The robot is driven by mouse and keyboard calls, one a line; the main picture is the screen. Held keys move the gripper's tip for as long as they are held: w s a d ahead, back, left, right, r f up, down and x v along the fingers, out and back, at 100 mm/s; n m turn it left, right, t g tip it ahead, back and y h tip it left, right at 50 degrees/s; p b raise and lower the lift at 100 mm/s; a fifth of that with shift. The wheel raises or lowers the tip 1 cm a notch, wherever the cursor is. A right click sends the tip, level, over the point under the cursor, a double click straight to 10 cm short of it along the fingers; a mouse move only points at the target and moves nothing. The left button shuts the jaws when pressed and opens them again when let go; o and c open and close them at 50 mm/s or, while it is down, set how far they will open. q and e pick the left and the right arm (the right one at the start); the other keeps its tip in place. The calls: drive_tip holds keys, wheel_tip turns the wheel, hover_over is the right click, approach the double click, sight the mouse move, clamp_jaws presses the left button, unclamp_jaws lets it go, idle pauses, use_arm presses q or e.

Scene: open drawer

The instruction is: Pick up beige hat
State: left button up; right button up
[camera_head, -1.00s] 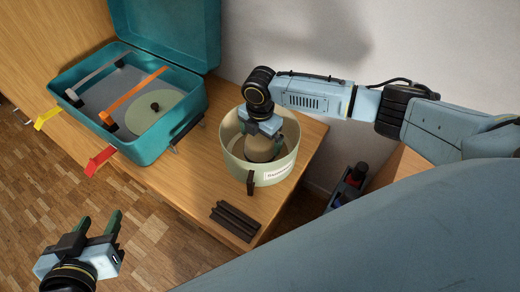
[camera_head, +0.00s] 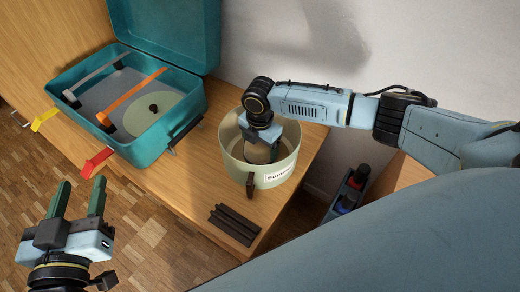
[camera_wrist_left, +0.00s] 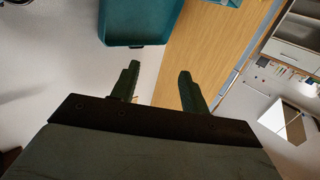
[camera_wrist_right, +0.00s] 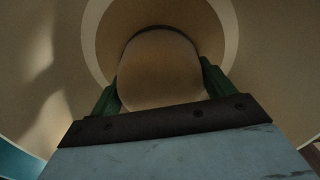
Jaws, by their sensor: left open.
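The beige hat (camera_head: 258,152) sits inside a round pale green hat box (camera_head: 272,176) on the wooden surface. In the right wrist view its rounded crown (camera_wrist_right: 158,70) is between my right fingers, with the brim around it. My right gripper (camera_head: 262,138) reaches down into the box from above. One finger lies on each side of the crown; whether they press on it I cannot tell. My left gripper (camera_head: 77,195) is open and empty, over the floor in front of the surface. It also shows in the left wrist view (camera_wrist_left: 158,85).
An open teal suitcase (camera_head: 150,150) with its lid raised stands left of the box. It holds a pale green disc (camera_head: 152,118). Dark sticks (camera_head: 234,225) lie in front of the box. Red (camera_head: 97,160) and yellow (camera_head: 44,119) tabs stick out at the suitcase's front.

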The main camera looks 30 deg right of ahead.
drive_tip(key=c, duration=0.4)
drive_tip(key=shift+r, duration=0.15)
